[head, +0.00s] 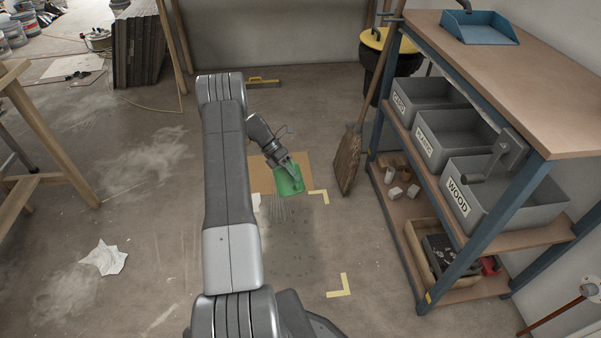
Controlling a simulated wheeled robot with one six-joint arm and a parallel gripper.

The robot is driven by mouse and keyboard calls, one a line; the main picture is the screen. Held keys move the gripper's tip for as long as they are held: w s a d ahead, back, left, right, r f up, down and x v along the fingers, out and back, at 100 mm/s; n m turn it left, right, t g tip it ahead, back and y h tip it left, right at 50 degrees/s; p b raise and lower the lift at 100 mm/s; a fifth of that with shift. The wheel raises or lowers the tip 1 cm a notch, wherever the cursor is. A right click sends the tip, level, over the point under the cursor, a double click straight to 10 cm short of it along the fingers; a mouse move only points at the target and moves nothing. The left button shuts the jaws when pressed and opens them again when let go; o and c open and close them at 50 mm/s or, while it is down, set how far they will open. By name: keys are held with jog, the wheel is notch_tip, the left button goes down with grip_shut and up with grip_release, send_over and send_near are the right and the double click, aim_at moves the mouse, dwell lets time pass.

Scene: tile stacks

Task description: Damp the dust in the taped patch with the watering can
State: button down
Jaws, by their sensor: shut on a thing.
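My gripper (281,162) is shut on the green watering can (289,181), out beyond the bend of my arm. The can is tilted, and thin streaks like falling water show just below it. The taped patch (300,255) lies on the concrete floor below and nearer than the can. Yellow tape corners show at its far right (319,196) and near right (340,287). The floor inside looks darker and speckled with damp spots. My arm hides the patch's left side, and the can's spout is hard to make out.
A brown board (262,180) lies on the floor behind the can. A broom (348,160) leans against the blue-framed shelf (490,225) with labelled grey bins at right. Crumpled paper (104,258) and pale dust lie on the open floor at left, near a wooden trestle (50,130).

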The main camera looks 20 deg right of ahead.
jog(key=w+a, duration=0.1)
jog(key=a, duration=0.9)
jog(key=shift+a+p, duration=0.3)
jog(key=shift+r, duration=0.1)
dwell(0.5)
jog(key=s+a+p, duration=0.3)
jog(key=s, duration=0.9)
jog(key=shift+a, duration=0.25)
dwell(0.7)
